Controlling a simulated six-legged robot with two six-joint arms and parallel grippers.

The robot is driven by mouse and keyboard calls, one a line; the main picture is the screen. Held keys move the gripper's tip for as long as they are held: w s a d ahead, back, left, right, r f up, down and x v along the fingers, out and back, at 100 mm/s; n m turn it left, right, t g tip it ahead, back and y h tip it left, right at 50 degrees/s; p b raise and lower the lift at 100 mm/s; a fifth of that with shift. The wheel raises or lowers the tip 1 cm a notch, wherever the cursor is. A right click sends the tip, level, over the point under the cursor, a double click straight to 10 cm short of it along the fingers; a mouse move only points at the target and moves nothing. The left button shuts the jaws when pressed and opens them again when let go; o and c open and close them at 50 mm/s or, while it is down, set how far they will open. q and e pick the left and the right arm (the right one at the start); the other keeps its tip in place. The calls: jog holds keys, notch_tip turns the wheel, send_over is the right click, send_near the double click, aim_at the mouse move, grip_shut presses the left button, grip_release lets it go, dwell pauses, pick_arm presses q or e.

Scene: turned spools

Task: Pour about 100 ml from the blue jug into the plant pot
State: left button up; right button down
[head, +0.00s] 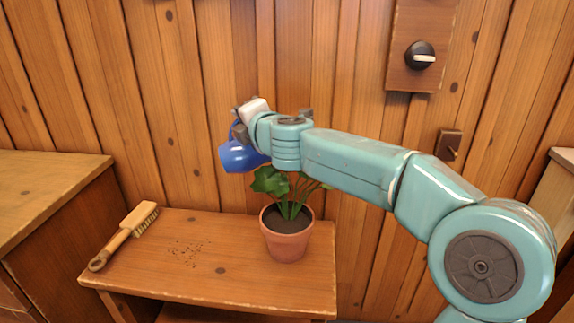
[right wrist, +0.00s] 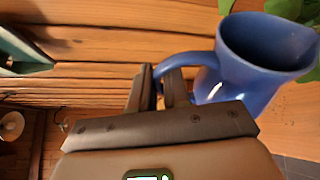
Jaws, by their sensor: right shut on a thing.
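The terracotta plant pot (head: 287,243) stands upright on the shelf, with dark soil and a green plant. My left gripper is out of view.
The wooden shelf (head: 225,262) holds a brush (head: 125,234) at left and scattered dark crumbs (head: 188,252) near its middle. A plank wall (head: 190,90) is close behind, with a black knob (head: 420,56) and a switch (head: 449,145). A wooden cabinet (head: 50,190) stands at left.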

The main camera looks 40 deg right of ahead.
aim_at(220, 147)
jog(key=shift+s+d+r+m, duration=0.3)
jog(key=shift+s+d, duration=0.05)
jog(key=shift+d, duration=0.15)
jog(key=shift+w+a+r+n+p, duration=0.1)
jog(key=shift+w+a+n+p, duration=0.25)
jog(key=shift+a, duration=0.2)
jog(key=shift+w+a+r+n+p, duration=0.15)
jog(key=shift+w+a+p, duration=0.1)
jog(key=shift+a+p, duration=0.25)
jog(key=shift+w+a+f+n+g+p, duration=0.15)
jog(key=shift+w+a+f+n+p, duration=0.15)
jog(key=shift+a+n+p, duration=0.15)
jog(key=shift+w+a+f+n+g+p, duration=0.15)
jog(key=shift+w+a+f+n+p, duration=0.2)
jog(key=shift+a+p, duration=0.15)
jog(key=shift+w+a+f, duration=0.15)
jog(key=shift+f, duration=0.3)
jog(key=shift+f+n, duration=0.1)
jog(key=shift+n, duration=0.2)
jog(key=shift+a+f+n+p, duration=0.15)
jog(key=shift+n+p, duration=0.15)
jog(key=shift+p, duration=0.4)
jog(key=shift+w+a+f+n+g+h, duration=0.2)
jog(key=shift+w+a+f+n, duration=0.1)
jog(key=shift+f, duration=0.2)
jog(key=shift+w+a+f+n+g+h, duration=0.2)
jog(key=shift+a+f+n, duration=0.1)
jog(key=shift+f, duration=0.15)
jog(key=shift+a+f, duration=0.1)
jog(key=shift+f, duration=0.25)
